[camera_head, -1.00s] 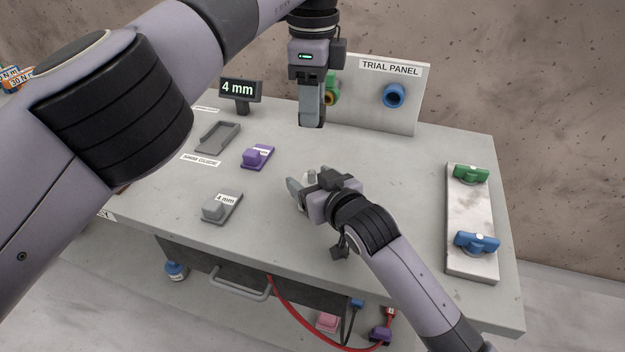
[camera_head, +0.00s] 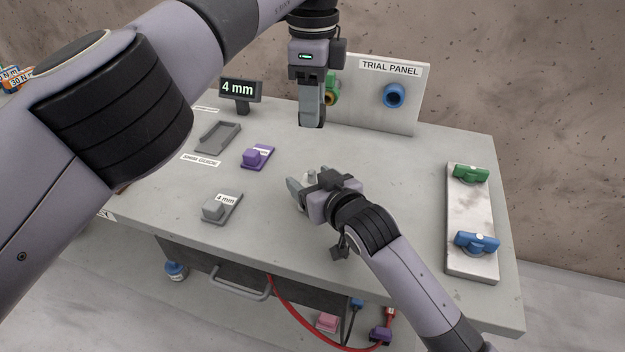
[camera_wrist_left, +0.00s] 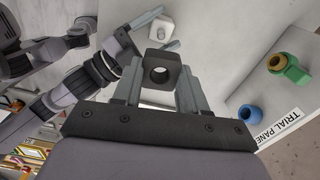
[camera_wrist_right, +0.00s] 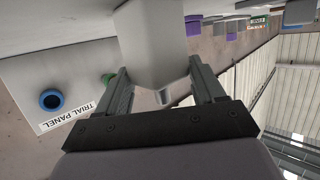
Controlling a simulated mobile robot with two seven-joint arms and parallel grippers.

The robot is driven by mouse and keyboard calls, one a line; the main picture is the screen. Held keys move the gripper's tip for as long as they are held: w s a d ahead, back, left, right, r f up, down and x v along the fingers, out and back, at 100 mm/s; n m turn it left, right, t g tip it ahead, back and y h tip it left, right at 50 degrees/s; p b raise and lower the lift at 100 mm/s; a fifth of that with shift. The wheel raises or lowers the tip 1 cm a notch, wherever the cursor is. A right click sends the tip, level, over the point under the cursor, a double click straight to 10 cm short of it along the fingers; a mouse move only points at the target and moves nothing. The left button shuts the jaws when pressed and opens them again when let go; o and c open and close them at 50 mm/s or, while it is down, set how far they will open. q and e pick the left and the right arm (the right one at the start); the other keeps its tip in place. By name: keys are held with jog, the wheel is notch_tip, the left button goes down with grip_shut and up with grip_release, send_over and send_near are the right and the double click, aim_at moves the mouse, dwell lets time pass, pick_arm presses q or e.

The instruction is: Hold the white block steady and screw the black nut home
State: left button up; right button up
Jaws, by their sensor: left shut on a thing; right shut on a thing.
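The black nut (camera_wrist_left: 160,70), a dark block-like piece with a round hole, is between the fingers of my left gripper (camera_wrist_left: 160,88), which is shut on it. A short metal stud (camera_wrist_right: 162,97) sticks out of the block. In the left wrist view the white block (camera_wrist_left: 160,28) is apart from the nut.
The trial panel (camera_head: 410,110) stands at the back with a blue ring (camera_head: 394,96) and a green fitting (camera_head: 332,88). A display (camera_head: 238,90) reads 4 mm. A grey tray (camera_head: 228,126), purple block (camera_head: 256,157) and grey block (camera_head: 215,208) lie left. A plate (camera_head: 467,212) with two knobs lies right.

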pick_arm(q)
jog(key=shift+f, duration=0.2)
dwell(0.3)
send_over(311, 170)
jog(key=shift+s+d+f, duration=0.1)
jog(key=shift+f, duration=4.15)
jog(key=shift+f, duration=0.25)
jog(key=shift+f, duration=0.55)
jog(key=shift+f, duration=0.45)
jog(key=shift+f, duration=0.45)
jog(key=shift+f, duration=0.15)
jog(key=shift+f, duration=0.3)
jog(key=shift+m, duration=2)
